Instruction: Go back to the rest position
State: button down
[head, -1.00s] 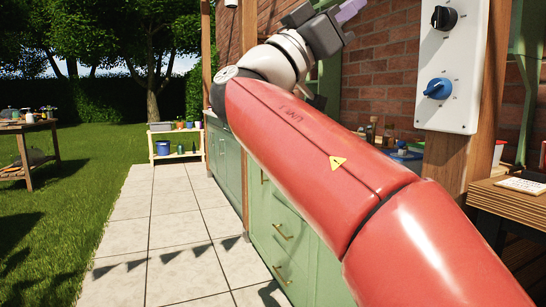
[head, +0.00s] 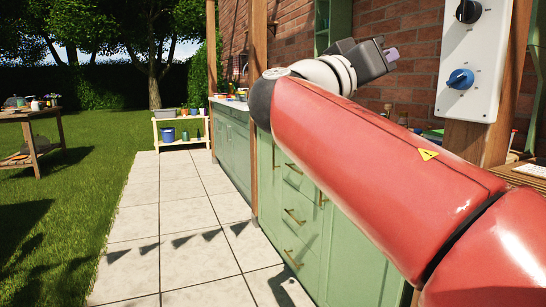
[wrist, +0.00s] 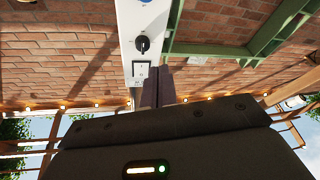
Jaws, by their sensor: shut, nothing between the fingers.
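My gripper (head: 391,54) shows at the upper right of the head view, at the end of my red arm, in front of the brick wall. Its purple-grey fingers are small there. In the wrist view the fingers (wrist: 158,88) are together in the middle, with nothing between them. They overlap the lower part of the white switch panel in that picture; I cannot tell the distance to it.
The white panel (head: 472,62) with a black and a blue knob is at the right on a wooden post. Green cabinets (head: 300,215) run beneath my arm. The paved path (head: 190,220) is clear. A wooden table (head: 32,115) and a low shelf (head: 181,120) stand farther off.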

jog(key=s+d+f+n+g+y+p, duration=0.1)
jog(key=s+d+f+n+y, duration=0.15)
jog(key=f, duration=0.55)
jog(key=s+d+f+n+g+y, duration=0.1)
jog(key=s+f+y, duration=0.1)
jog(key=f+y, duration=0.35)
jog(key=s+d+f+n+g+y+p, duration=0.1)
jog(key=s+d+f+n+g, duration=0.1)
jog(key=f, duration=0.7)
jog(key=s+a+f+y, duration=0.2)
jog(key=s+f+y, duration=0.1)
jog(key=f, duration=0.3)
jog(key=s+a+f+n+g+y+p, duration=0.1)
jog(key=s+a+f+y, duration=0.1)
jog(key=s+f, duration=0.3)
jog(key=s+a+f+g+y, duration=0.1)
jog(key=s+a+f+y, duration=0.2)
jog(key=f, duration=0.6)
jog(key=shift+s+f+y+p, duration=0.25)
jog(key=shift+s+y+p, duration=0.1)
jog(key=shift+s+y, duration=0.2)
jog(key=shift+a, duration=0.15)
